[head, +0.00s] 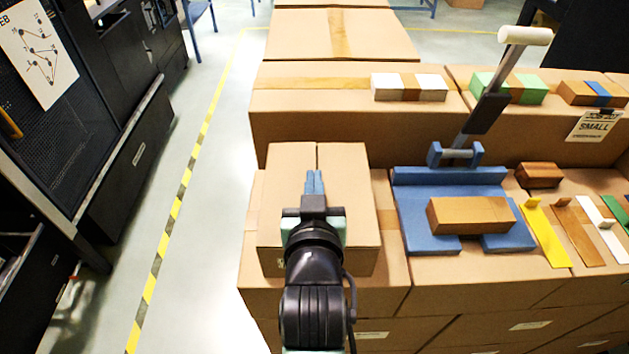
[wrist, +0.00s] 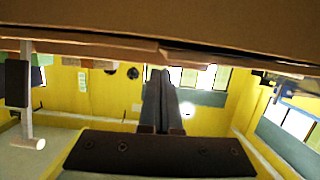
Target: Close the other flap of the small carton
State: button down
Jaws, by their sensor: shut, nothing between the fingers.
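The small carton (head: 352,170) stands on a larger box left of the blue fixture. Its top shows two flap panels, left (head: 290,160) and right (head: 345,155), meeting at a seam; both look about level from the head view. My gripper (head: 314,176) is shut and empty, its blue fingers over the carton top near the seam. My arm hides the middle and near part of the top. In the wrist view the shut fingers (wrist: 159,78) point at a brown cardboard edge (wrist: 100,45) with a dark gap along it. I cannot tell whether they touch it.
A blue fixture (head: 420,220) with a lever and a brown block (head: 470,214) stands to the right. Coloured strips (head: 545,232) lie beyond it. Large boxes (head: 330,115) stand behind. The floor to the left is clear up to black cabinets (head: 120,160).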

jog(key=shift+f, duration=0.8)
jog(key=shift+f, duration=0.1)
jog(key=shift+s+d+f+b, duration=0.1)
jog(key=shift+f+b, duration=0.35)
jog(key=shift+f, duration=0.1)
jog(key=r+p, duration=0.3)
jog(key=r, duration=0.1)
jog(key=shift+w+r+p, duration=0.2)
jog(key=shift+p, duration=0.15)
jog(key=b+v, duration=0.4)
jog(key=v, duration=0.6)
jog(key=shift+s, duration=0.15)
